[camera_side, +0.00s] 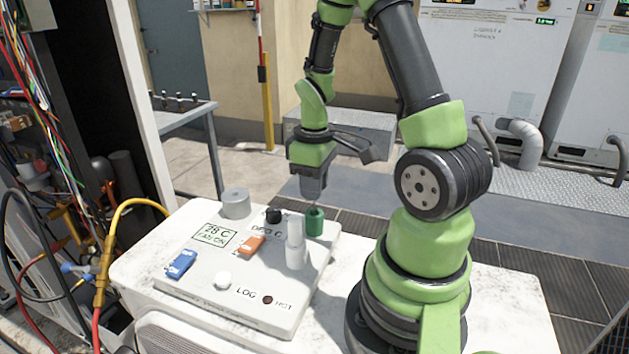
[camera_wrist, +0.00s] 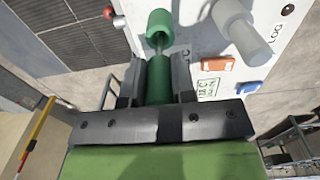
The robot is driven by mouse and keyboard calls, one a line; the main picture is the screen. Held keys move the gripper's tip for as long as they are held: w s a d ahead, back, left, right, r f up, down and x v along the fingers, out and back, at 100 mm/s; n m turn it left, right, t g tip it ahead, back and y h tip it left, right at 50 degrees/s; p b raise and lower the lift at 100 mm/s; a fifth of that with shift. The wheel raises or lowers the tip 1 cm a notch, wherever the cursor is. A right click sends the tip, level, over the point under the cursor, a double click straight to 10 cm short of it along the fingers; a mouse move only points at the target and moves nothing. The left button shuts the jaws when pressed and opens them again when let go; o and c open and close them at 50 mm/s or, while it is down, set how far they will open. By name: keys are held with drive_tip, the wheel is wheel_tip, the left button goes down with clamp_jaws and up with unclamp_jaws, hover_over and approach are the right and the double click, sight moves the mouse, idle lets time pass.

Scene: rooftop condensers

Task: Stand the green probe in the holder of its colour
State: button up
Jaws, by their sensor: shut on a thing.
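My gripper (camera_side: 312,192) is shut on the green probe (camera_wrist: 158,82). The probe's thick green handle sits between both fingers in the wrist view. Its thin metal tip points at the open mouth of the green holder (camera_wrist: 160,24). The green holder (camera_side: 315,224) is a short upright tube at the back right of the white control box. My gripper is just above it in the side view. I cannot tell whether the tip is inside the mouth or just over it. The fingers hide most of the probe in the side view.
A white tube holder (camera_side: 295,248) stands close in front of the green one. The box (camera_side: 215,298) also carries a grey cylinder (camera_side: 236,204), a black knob (camera_side: 273,216), an orange switch (camera_side: 251,245) and a blue switch (camera_side: 181,264). A red ball (camera_wrist: 108,12) shows near the green holder.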

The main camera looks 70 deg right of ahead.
sight(314, 214)
drive_tip(key=shift+f, duration=2.05)
idle(0.5)
drive_tip(key=o, duration=1)
wheel_tip(314, 214, up, 10)
drive_tip(key=shift+f, duration=0.1)
